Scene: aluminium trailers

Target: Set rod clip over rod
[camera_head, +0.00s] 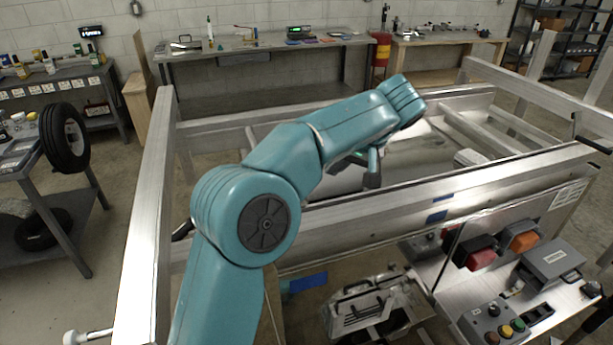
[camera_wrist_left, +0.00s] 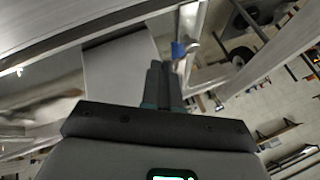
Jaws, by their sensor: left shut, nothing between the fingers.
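My left arm reaches in from the lower left across the aluminium trailer frame (camera_head: 148,215). Its gripper (camera_head: 372,172) hangs at the arm's end, over the trailer's front beam area. In the left wrist view the two dark fingers of the left gripper (camera_wrist_left: 164,68) are together, with nothing between them. I cannot pick out the rod or the rod clip with certainty in either view. My right gripper is not in view.
A control panel with round buttons (camera_head: 506,328) and red and orange blocks (camera_head: 481,259) is at the lower right. A dark handle (camera_head: 592,145) sits on the right rail. Workbenches (camera_head: 262,46) line the wall. A wheel (camera_head: 66,138) stands at left.

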